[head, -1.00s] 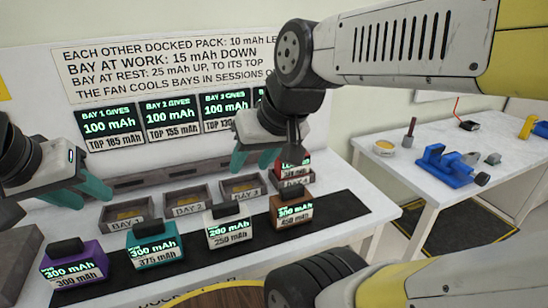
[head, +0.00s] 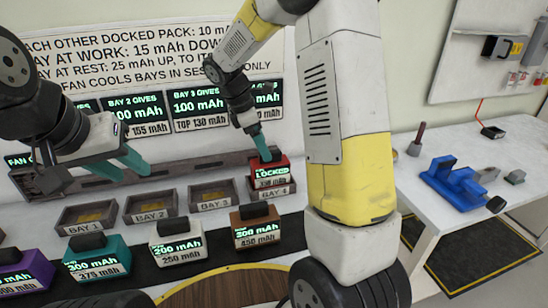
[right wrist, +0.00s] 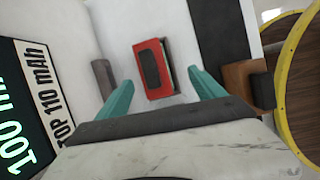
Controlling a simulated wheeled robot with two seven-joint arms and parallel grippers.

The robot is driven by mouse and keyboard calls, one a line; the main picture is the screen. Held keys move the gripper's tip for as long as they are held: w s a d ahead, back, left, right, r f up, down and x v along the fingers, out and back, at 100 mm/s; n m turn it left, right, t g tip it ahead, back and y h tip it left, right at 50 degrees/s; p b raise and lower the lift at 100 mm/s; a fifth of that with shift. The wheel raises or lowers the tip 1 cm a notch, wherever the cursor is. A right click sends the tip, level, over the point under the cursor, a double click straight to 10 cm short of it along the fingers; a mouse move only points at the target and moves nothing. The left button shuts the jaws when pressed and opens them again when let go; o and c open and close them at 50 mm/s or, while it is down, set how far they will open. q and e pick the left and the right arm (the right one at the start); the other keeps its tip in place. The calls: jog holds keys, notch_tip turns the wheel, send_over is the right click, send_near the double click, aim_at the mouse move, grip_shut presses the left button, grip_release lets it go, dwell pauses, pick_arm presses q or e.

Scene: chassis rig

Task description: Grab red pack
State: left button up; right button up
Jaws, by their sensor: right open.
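The red pack (head: 284,165) sits in the bay marked BAY 4, its display reading LOCKED. In the right wrist view the red pack (right wrist: 141,88), with a dark top handle, lies between and beyond my fingers. My right gripper (head: 262,148) is over the pack's top in the head view, one teal finger showing clearly. My left gripper (head: 122,166) is open and empty at the left, above the empty bays.
Bays 1 to 3 (head: 150,206) stand empty to the left of the red pack. Purple, teal (head: 97,262), white (head: 177,243) and brown (head: 256,230) packs stand in front on a dark strip. A side table (head: 425,190) with a blue vise (head: 452,183) is at the right.

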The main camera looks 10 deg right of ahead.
aim_at(273, 161)
jog(key=shift+w+d+f+n, duration=0.25)
jog(key=shift+w+f, duration=0.1)
jog(key=shift+f, duration=0.1)
jog(key=shift+w+d+f+n, duration=0.2)
jog(key=shift+w+f, duration=0.1)
jog(key=shift+f, duration=0.1)
jog(key=x, duration=0.7)
jog(key=shift+w+d, duration=0.25)
jog(key=shift+d, duration=0.1)
grip_shut()
